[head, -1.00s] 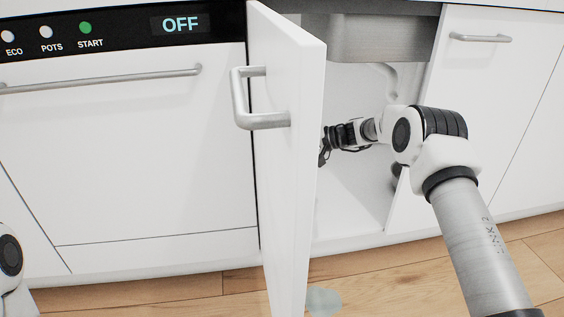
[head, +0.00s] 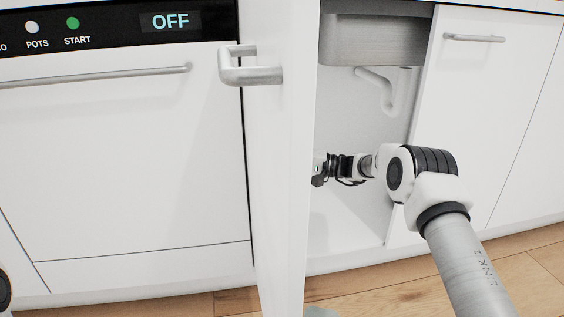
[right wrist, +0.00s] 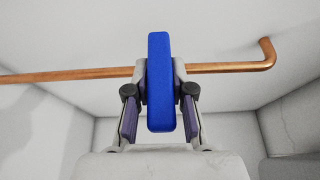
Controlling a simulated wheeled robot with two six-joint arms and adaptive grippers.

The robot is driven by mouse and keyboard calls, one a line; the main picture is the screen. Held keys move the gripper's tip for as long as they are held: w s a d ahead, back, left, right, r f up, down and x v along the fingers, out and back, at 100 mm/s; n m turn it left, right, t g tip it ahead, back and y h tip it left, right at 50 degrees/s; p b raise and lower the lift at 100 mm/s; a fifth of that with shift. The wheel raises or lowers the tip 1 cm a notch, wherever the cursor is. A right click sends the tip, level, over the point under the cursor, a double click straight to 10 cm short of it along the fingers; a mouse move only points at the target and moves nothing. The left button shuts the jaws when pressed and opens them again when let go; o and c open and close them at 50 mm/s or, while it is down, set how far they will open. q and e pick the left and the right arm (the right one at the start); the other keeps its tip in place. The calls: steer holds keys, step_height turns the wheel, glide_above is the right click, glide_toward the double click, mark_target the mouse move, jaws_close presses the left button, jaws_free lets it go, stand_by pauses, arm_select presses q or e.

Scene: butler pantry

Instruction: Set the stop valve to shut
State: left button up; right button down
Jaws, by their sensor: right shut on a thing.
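The stop valve's blue lever (right wrist: 159,108) stands upright in the middle of the right wrist view, crossing the copper pipe (right wrist: 85,75) at about a right angle. My right gripper (right wrist: 160,73) is shut on the lever, with one finger on each side. The valve body is hidden behind the lever and fingers. In the head view my right arm reaches into the open sink cabinet, and the gripper's end is partly hidden by the cabinet door (head: 280,190). The valve is not visible there. My left gripper is out of view.
The open door stands just left of my right arm. The sink basin (head: 374,42) and white drain pipe (head: 386,92) hang above it. The cabinet's right wall is close to the arm. A dishwasher (head: 120,170) reading OFF stands at left.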

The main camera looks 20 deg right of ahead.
steer(key=shift+a, duration=0.1)
steer(key=c, duration=1)
jaws_free()
steer(key=shift+f, duration=0.1)
steer(key=v, duration=1.2)
